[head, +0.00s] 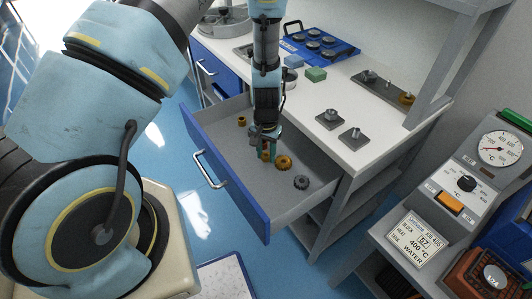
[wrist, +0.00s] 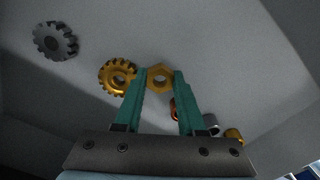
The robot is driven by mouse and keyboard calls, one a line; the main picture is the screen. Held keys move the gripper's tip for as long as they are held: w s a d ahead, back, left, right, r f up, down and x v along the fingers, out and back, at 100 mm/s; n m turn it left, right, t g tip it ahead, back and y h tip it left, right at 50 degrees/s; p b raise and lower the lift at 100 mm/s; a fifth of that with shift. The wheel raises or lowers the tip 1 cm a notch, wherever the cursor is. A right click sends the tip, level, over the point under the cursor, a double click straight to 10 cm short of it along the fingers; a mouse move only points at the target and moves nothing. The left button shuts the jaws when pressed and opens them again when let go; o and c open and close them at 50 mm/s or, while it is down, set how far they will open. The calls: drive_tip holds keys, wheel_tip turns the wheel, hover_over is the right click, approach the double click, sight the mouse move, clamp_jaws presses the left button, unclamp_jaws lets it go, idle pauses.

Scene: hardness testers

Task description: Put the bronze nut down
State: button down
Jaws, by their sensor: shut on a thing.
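The bronze nut (wrist: 160,77) is a golden hexagonal ring. In the wrist view it sits between the two green fingertips of my gripper (wrist: 161,73), which is shut on it. In the head view my gripper (head: 266,153) points down inside the open blue-fronted drawer (head: 222,180), just left of a golden gear. The nut is mostly hidden by the fingers there. I cannot tell whether the nut touches the drawer floor.
A golden gear (head: 284,162) lies close beside the nut, with a grey gear (head: 301,182) farther right. Small copper, silver and brass parts (wrist: 233,135) lie on the other side. Drawer walls surround them. The worktop (head: 345,104) above holds grey plates with parts and coloured blocks.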

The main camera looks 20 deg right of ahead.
drive_tip(key=shift+f, duration=0.45)
drive_tip(key=c, duration=0.5)
unclamp_jaws()
drive_tip(key=shift+r+p, duration=0.35)
drive_tip(key=shift+r, duration=0.45)
wheel_tip(320, 180, up, 12)
drive_tip(key=b, duration=0.2)
drive_tip(key=w+a+r+n, duration=0.2)
drive_tip(key=a+r, duration=0.3)
drive_tip(key=a, duration=0.3)
drive_tip(key=w+a+r+n, duration=0.3)
drive_tip(key=a+r, duration=0.2)
drive_tip(key=a, duration=0.3)
drive_tip(key=s+a+r+n, duration=0.1)
drive_tip(key=s+a+r, duration=0.1)
drive_tip(key=a, duration=0.5)
drive_tip(key=s+a+r+n+t, duration=0.1)
drive_tip(key=a+r+n, duration=0.1)
drive_tip(key=a, duration=0.4)
drive_tip(key=shift+s+a+r+n+t, duration=0.3)
drive_tip(key=shift+s+a+r, duration=0.05)
drive_tip(key=shift+r, duration=0.35)
